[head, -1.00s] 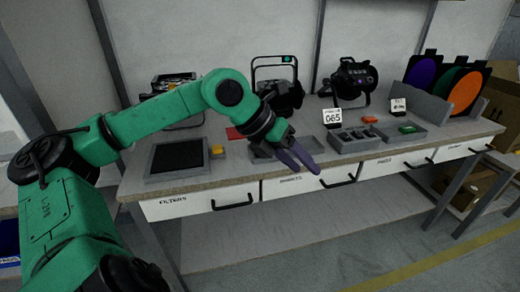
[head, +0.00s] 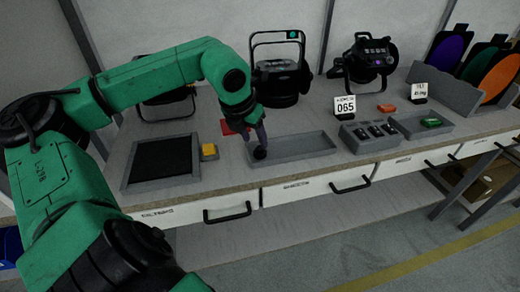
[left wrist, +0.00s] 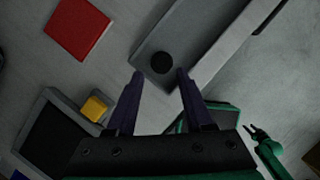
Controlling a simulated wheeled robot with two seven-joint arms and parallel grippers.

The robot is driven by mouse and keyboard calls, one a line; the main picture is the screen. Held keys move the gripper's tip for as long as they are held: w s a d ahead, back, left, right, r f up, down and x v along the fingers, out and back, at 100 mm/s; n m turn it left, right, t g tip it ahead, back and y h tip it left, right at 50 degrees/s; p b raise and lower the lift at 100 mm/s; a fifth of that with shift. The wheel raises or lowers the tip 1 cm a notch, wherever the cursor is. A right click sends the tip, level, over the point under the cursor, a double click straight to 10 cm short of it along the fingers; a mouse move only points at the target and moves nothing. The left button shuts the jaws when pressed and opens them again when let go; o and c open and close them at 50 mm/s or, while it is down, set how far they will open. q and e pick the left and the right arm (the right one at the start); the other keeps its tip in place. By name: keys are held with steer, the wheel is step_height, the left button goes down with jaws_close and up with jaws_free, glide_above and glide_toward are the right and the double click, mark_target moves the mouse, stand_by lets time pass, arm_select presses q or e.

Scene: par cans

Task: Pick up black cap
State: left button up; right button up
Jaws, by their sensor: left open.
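The black cap (left wrist: 161,62) is a small round dark disc lying in the left end of a long grey tray (left wrist: 205,62). In the head view the cap (head: 260,153) shows just below my left gripper (head: 254,138). My left gripper points down over the tray's left end, with purple fingers. In the left wrist view its fingers (left wrist: 160,76) are open and apart, with the cap between and just beyond the tips. Nothing is held. A small green arm end with dark fingers (left wrist: 256,130), apparently my right gripper, shows at right; its opening is unclear.
A dark-floored tray (head: 160,168) and a yellow block (head: 209,151) stand left of the grey tray. A red piece (head: 230,127) lies behind my gripper. Right are a compartment tray (head: 368,147) and sign 065 (head: 346,107). Stage lights (head: 280,82) stand behind.

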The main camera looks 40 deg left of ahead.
mark_target(259, 149)
arm_select(q)
steer(key=p+x, duration=0.2)
steer(key=x, duration=0.2)
steer(key=shift+w+d+f+p, duration=0.15)
steer(key=shift+d+f+p, duration=0.05)
steer(key=shift+p, duration=0.15)
steer(key=shift+a+f, duration=0.1)
steer(key=shift+f, duration=0.1)
steer(key=shift+c, duration=0.6)
jaws_close()
arm_select(e)
steer(key=r, duration=0.1)
steer(key=w+a+r, duration=0.1)
steer(key=shift+w+r, duration=0.1)
steer(key=shift+r, duration=0.3)
arm_select(q)
steer(key=shift+r, duration=0.6)
step_height(259, 149, up, 19)
steer(key=p, duration=0.7)
arm_select(e)
step_height(259, 149, up, 8)
steer(key=shift+d+f, duration=0.15)
steer(key=shift+f, duration=0.1)
